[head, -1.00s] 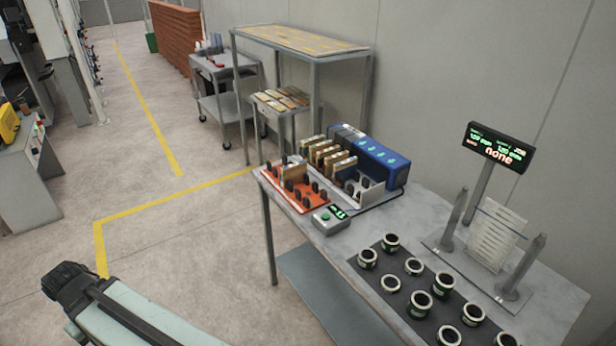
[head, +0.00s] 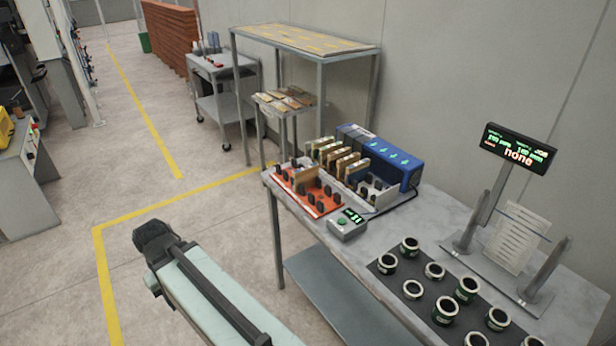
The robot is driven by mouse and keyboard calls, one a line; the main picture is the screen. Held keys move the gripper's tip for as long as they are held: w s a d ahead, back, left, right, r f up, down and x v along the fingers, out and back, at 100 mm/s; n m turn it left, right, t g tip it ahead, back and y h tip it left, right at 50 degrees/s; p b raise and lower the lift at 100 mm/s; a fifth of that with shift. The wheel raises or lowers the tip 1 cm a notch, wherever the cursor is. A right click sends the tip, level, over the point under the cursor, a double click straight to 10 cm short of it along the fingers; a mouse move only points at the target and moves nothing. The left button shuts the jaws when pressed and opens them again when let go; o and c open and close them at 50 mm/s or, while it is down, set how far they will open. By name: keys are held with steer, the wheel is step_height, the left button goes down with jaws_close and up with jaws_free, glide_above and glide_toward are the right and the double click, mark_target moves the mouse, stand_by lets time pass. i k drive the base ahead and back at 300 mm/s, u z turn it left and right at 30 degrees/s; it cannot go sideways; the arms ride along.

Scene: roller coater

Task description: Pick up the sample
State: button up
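Which piece is the sample cannot be told for certain. Other thin boards (head: 285,97) lie on a low stand behind the table. My arm reaches up from the bottom of the picture, left of the table and apart from it. Its dark end joint shows, but no gripper fingers are visible.
A small box with a green button (head: 347,223) sits at the table's front edge. A dark mat (head: 383,264) holds several ring-shaped cans (head: 466,289). Floor left of the table is clear.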

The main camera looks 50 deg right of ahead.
mark_target(306, 176)
steer(key=i, duration=1.35)
steer(key=u, duration=0.1)
